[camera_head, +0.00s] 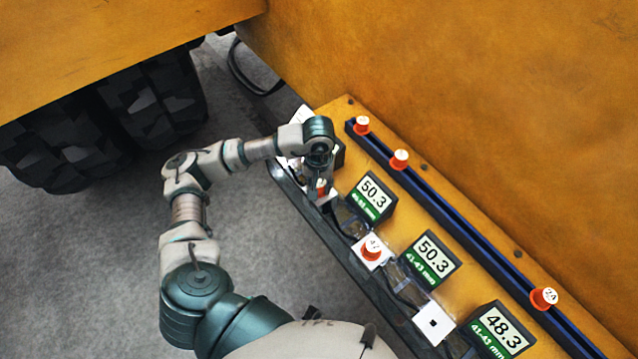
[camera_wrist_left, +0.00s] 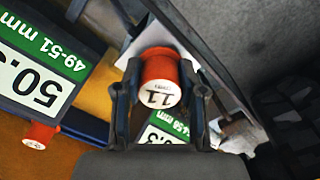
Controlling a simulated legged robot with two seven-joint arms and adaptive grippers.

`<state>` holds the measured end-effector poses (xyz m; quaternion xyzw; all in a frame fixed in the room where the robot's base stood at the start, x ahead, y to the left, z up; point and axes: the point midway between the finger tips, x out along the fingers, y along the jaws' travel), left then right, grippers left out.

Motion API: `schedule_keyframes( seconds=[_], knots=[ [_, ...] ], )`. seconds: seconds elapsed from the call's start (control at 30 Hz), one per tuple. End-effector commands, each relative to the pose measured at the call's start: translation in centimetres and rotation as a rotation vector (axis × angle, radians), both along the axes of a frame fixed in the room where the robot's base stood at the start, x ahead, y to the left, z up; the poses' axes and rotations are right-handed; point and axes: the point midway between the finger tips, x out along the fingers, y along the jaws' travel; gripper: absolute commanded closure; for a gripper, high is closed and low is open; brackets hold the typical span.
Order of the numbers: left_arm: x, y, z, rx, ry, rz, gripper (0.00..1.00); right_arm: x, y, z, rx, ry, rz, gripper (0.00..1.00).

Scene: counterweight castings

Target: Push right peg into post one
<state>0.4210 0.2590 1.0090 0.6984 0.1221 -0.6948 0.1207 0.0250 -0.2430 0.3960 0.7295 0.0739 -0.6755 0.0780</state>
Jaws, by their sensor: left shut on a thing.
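My left gripper (camera_head: 321,186) is shut on an orange peg (camera_wrist_left: 158,78) with a white cap marked 11. In the head view it points down over a white plate (camera_head: 326,197) near the left end of the yellow ledge. I cannot tell whether the peg's lower end is in a hole. Another orange peg (camera_head: 371,250) sits on a second white plate (camera_head: 362,262). A further white plate (camera_head: 433,324) shows a bare dark square hole. I cannot tell which plate is post one. My right gripper is not in view.
Displays read 50.3 (camera_head: 373,194), 50.3 (camera_head: 432,252) and 48.3 (camera_head: 500,328) beside the plates. A dark blue rail (camera_head: 463,227) carries orange pegs (camera_head: 361,125), (camera_head: 400,159) and (camera_head: 544,298). A tall yellow wall rises behind; a tyre (camera_head: 150,100) is far left.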

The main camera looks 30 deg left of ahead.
Motion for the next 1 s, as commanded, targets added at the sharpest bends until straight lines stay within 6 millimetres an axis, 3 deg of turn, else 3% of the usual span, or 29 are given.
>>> schedule_keyframes(
  seconds=[0.3, 0.33, 0.43, 0.77, 0.87, 1.0],
  knots=[
    [0.0, 0.0, -0.9, 0.000, 0.000, 0.000, 0.95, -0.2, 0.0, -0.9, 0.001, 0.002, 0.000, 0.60],
    [0.0, 0.0, -0.8, 0.000, 0.000, 0.000, 0.55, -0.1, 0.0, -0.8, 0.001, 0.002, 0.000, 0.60],
    [0.0, 0.0, -0.8, 0.000, 0.000, 0.000, 0.31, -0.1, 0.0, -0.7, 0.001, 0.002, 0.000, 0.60],
    [0.0, 0.0, -0.6, 0.000, 0.000, 0.000, 0.31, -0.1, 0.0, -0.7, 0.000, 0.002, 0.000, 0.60],
    [0.1, 0.0, 0.3, 0.000, -0.002, 0.000, 0.31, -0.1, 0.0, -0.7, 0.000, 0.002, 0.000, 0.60],
    [0.1, 0.0, 3.0, -0.001, -0.004, 0.001, 0.31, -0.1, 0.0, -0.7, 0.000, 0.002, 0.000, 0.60]
  ],
)
